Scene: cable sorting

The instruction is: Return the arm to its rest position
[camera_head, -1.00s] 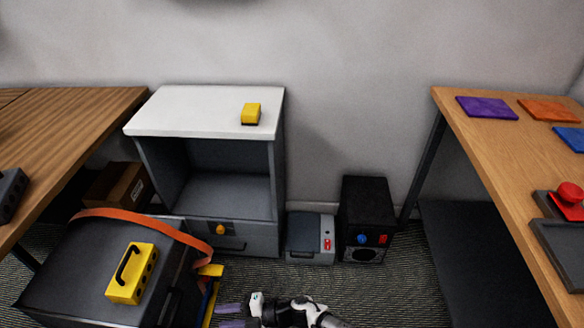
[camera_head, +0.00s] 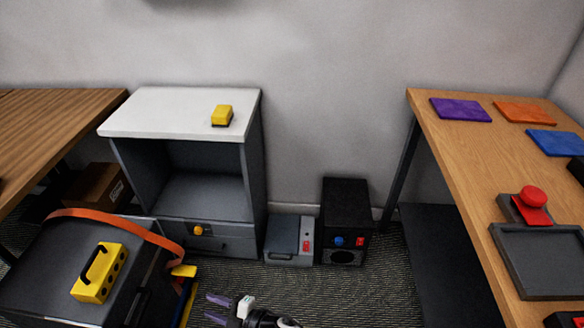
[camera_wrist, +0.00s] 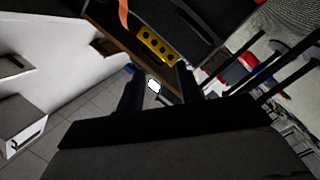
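My gripper (camera_head: 216,309) shows at the bottom of the head view, low over the patterned carpet, with its two fingers apart. In the wrist view, the two dark fingers of my gripper (camera_wrist: 158,90) stand apart with nothing held between them. A small white patch shows beyond the fingertips; I cannot tell what it is. My arm enters from the bottom edge of the head view, and most of it is out of frame.
A dark case with an orange strap (camera_head: 110,220) and a yellow block (camera_head: 99,273) stands left of my gripper. Behind are a grey cabinet (camera_head: 180,112), a grey box (camera_head: 289,240) and a black speaker-like box (camera_head: 345,215). A wooden table (camera_head: 450,150) stands right.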

